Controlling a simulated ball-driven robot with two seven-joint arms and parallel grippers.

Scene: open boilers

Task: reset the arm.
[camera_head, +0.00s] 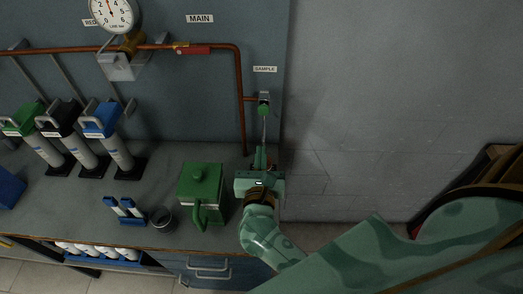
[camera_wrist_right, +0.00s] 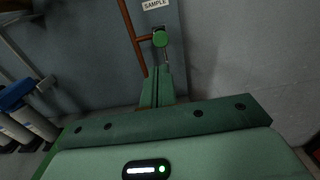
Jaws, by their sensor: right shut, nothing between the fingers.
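My right gripper (camera_head: 261,158) is shut and empty. It is at the right end of the counter, in front of the blue-grey wall panel. Its green fingers (camera_wrist_right: 157,88) are together in the right wrist view and point at the wall. The green-knobbed sample tap (camera_head: 264,108) is on the panel, just above and beyond the fingertips in the picture. The tap also shows in the right wrist view (camera_wrist_right: 160,39), apart from the fingers. A thin pale line runs down below it; I cannot tell what it is. My left gripper is not in view.
A dark cup (camera_head: 163,217) and small tubes in a blue rack (camera_head: 125,210) stand further left. Filter cylinders (camera_head: 118,150), copper pipe (camera_head: 220,47) and a gauge (camera_head: 113,13) are behind. Bare wall is right.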

